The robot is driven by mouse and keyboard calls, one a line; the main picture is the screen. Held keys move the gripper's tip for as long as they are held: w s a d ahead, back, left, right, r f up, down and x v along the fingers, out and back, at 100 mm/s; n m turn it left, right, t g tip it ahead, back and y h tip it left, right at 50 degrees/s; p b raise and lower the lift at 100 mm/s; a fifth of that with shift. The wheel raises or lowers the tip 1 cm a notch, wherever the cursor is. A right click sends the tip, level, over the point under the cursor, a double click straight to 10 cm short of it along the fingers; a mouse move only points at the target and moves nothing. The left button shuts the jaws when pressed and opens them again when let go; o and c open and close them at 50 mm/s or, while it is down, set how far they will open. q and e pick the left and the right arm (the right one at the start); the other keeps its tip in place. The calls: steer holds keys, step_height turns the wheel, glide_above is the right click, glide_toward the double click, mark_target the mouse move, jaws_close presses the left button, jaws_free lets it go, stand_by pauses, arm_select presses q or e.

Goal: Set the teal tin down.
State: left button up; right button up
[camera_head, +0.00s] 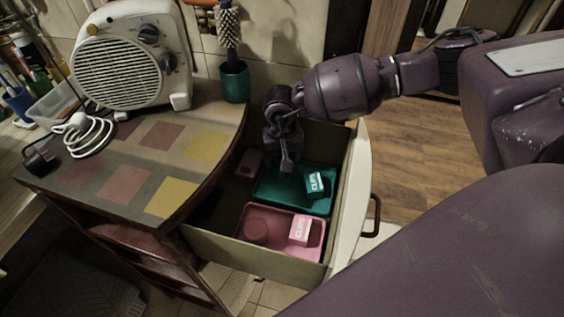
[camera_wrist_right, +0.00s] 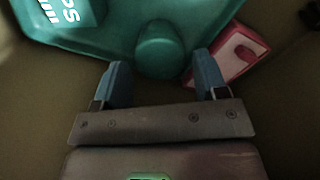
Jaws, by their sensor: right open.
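The teal tin (camera_wrist_right: 160,46) is a short round tin standing upright on the teal tray (camera_wrist_right: 100,40), near its edge, in the right wrist view. The tray also shows in the open drawer in the head view (camera_head: 264,198), where my gripper hides the tin. My right gripper (camera_head: 287,165) reaches down into the drawer. In the wrist view its two blue fingers (camera_wrist_right: 161,66) are open, one either side of the tin's near part, with a gap visible between them. I cannot tell whether either finger touches the tin. My left gripper is not in view.
A teal box (camera_head: 314,184) lies on the teal tray. The pink tray (camera_head: 278,250) in front holds a pink tin (camera_head: 257,230) and a pink box (camera_head: 300,228). A small pink item (camera_head: 248,163) lies beside the teal tray. Drawer walls (camera_head: 340,205) surround them.

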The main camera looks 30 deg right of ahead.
step_height(320, 180, up, 9)
steer(key=shift+p, duration=0.45)
steer(key=shift+r, duration=0.1)
